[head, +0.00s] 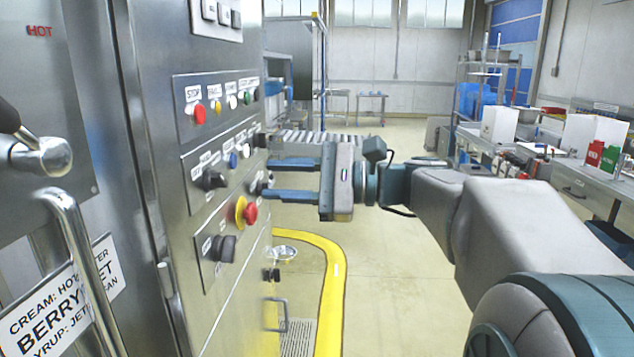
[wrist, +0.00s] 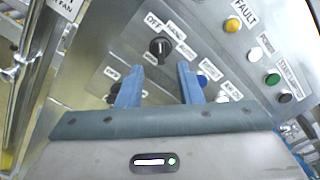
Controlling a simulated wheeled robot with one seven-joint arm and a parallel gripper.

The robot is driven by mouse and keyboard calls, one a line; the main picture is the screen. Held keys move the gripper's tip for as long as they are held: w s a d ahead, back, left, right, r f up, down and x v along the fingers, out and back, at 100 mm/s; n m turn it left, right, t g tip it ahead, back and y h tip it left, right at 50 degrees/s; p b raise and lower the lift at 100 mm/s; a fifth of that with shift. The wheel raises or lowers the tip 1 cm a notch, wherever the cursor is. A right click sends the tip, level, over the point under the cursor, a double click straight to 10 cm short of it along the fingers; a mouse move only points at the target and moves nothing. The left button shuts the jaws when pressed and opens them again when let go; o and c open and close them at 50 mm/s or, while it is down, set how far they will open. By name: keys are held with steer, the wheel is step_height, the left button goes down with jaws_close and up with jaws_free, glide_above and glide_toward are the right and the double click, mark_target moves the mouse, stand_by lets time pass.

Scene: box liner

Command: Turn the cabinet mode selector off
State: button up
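The mode selector (wrist: 160,47) is a black round knob on the grey cabinet panel, with OFF at its upper left and further labels to its right. A light mark shows on its face; I cannot tell exactly which label it points to. In the head view the likely same black knob (head: 211,180) sits at the left of the middle panel. My gripper (wrist: 160,66) is open and empty, its two blue fingers pointing at the panel, with the knob beyond and between the tips. In the head view my gripper (head: 265,177) is right of the knob, with no visible contact.
A red emergency button (head: 250,214) on a yellow collar and another black knob (head: 222,248) sit lower on the cabinet (head: 150,120). Stop and fault lamps (head: 199,114) are above. A metal door handle (head: 85,260) stands out at the left. The floor at centre is clear.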

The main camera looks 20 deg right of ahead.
steer(key=v, duration=0.6)
steer(key=shift+a, duration=0.1)
steer(key=s+a+f+n+g+h+p, duration=0.2)
steer(key=s+a+f+h, duration=0.15)
steer(key=f, duration=0.35)
steer(key=s+a+f+n+g+h+p, duration=0.2)
steer(key=s+f+h, duration=0.1)
steer(key=f+h, duration=0.3)
steer(key=s+d+f+n+h+p, duration=0.3)
steer(key=s+d+f+n+h, duration=0.3)
steer(key=f+n+h, duration=0.1)
step_height(320, 180, down, 3)
steer(key=shift+s+r+n+t, duration=0.15)
steer(key=shift+s+n+t, duration=0.15)
steer(key=shift+n, duration=0.5)
